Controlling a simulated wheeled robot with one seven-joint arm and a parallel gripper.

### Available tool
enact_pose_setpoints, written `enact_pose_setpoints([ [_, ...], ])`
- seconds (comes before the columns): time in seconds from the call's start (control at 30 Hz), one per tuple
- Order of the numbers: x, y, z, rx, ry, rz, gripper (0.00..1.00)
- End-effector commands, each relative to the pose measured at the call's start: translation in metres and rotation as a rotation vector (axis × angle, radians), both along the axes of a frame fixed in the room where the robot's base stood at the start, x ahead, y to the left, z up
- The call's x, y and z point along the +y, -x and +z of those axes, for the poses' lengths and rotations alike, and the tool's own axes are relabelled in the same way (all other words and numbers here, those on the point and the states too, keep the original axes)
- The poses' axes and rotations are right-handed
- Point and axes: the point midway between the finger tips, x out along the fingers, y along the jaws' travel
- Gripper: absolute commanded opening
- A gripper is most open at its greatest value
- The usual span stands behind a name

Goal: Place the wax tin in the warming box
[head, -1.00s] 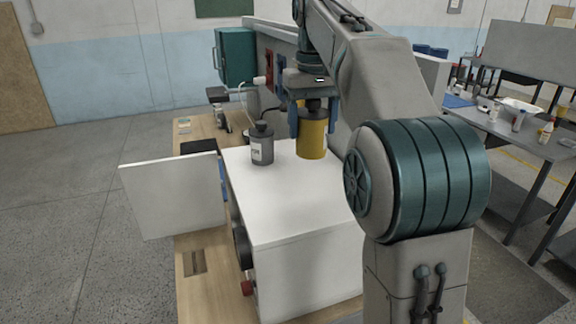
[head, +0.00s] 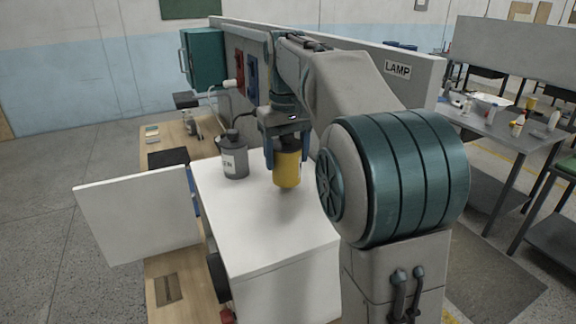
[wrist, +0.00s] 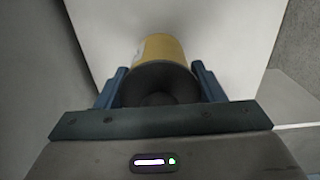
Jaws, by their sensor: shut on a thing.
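My gripper (head: 287,158) is shut on a yellow tin (head: 287,172) with a dark top. The tin is upright over the white box's top. I cannot tell whether it touches that top. In the wrist view the yellow tin (wrist: 162,47) sits between the two blue fingers (wrist: 160,86). The tin's label is not readable. The white box (head: 262,240), which looks like the warming box, has its door (head: 138,215) swung open to the left. Its inside is hidden from the head view.
A grey bottle (head: 234,160) with a label stands on the box top, left of my gripper. A grey partition (head: 420,92) marked LAMP runs behind. The wooden bench (head: 170,262) shows left of the box. A side table (head: 500,128) with clutter stands at right.

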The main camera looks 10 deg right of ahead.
Motion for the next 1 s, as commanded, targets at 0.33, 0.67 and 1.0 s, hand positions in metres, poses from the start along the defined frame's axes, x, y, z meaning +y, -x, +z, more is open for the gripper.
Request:
enact_pose_setpoints([
  [0.33,-0.001,0.000,-0.030,-0.001,0.000,-0.001,0.08],
  [0.67,-0.001,0.000,-0.033,0.000,0.000,-0.002,0.70],
  [1.0,-0.001,0.000,-0.032,0.000,0.000,-0.001,0.84],
])
